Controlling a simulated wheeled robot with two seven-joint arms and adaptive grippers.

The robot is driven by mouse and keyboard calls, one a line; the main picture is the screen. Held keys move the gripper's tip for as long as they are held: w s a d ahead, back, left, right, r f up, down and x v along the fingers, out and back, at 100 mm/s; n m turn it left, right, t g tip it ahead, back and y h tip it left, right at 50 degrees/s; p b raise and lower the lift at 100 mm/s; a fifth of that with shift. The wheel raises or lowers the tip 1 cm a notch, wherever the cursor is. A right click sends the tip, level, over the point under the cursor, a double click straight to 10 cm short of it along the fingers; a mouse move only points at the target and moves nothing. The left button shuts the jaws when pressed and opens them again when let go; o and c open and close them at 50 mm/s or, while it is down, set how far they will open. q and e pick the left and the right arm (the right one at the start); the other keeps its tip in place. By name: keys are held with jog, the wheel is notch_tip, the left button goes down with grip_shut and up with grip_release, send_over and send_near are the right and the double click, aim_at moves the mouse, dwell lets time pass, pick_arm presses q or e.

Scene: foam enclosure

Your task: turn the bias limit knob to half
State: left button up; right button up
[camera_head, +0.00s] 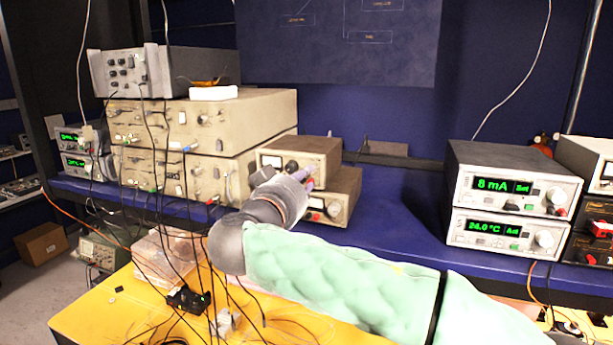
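My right arm, in a pale green quilted sleeve, comes in from the lower right. Its grey wrist bends up toward two small stacked beige instruments (330,150) on the blue shelf. My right gripper (303,177) is at the front panels of these instruments, mostly hidden behind my wrist; I cannot tell whether it is open or touches a knob. A dark knob (292,166) shows on the upper panel. The right-hand display units, reading 8 mA (515,188) and 24.0 °C (503,233), have white knobs. No label reading bias limit is legible. My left gripper is not in view.
Large beige instruments (205,125) stand stacked at left, with many cables hanging in front. The yellow table (85,318) below holds a clear box (165,255) and small parts. The blue shelf (405,215) is clear between the small instruments and the display units.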

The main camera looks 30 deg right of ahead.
jog(key=v, duration=0.8)
jog(key=shift+s+a+f, duration=0.1)
